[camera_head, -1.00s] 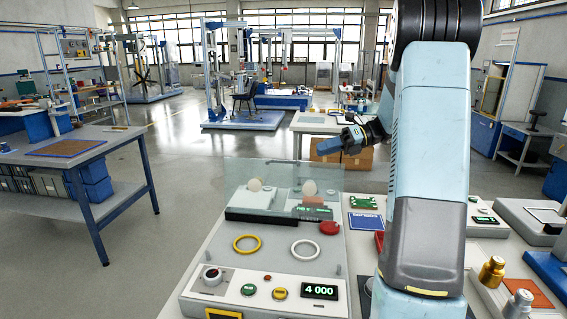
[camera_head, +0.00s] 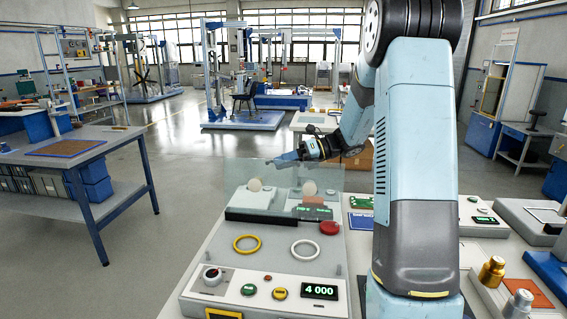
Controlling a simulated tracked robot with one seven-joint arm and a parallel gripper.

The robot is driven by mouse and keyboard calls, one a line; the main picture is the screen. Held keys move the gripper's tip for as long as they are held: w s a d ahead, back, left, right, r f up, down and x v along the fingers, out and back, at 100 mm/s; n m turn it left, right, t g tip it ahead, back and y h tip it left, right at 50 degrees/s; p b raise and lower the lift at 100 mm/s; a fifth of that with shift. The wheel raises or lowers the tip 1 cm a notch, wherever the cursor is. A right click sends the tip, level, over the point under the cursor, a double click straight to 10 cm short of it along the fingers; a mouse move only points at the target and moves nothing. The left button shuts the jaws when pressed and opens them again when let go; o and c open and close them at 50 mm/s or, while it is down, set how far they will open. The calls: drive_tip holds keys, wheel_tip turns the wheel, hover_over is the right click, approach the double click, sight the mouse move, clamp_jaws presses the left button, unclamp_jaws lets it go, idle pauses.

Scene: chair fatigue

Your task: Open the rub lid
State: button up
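The rub lid (camera_head: 240,176) is a clear, faintly tinted panel across the back part of the grey rub tester (camera_head: 270,258). Two pale round tips (camera_head: 309,188) and a pinkish block (camera_head: 313,200) show through it. I cannot tell its exact angle. My gripper (camera_head: 274,161) points left, at the level of the lid's upper edge in the picture. Contact with the lid cannot be made out. Its fingers are small and seen from the side, so their opening is unclear. No object shows in them.
The tester's front carries a yellow ring (camera_head: 246,244), a white ring (camera_head: 305,250), a red button (camera_head: 329,228), a dial, coloured buttons and a display (camera_head: 319,291) reading 4 000. Brass and silver weights (camera_head: 492,270) stand at right.

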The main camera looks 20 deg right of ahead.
drive_tip(key=shift+c, duration=0.5)
clamp_jaws()
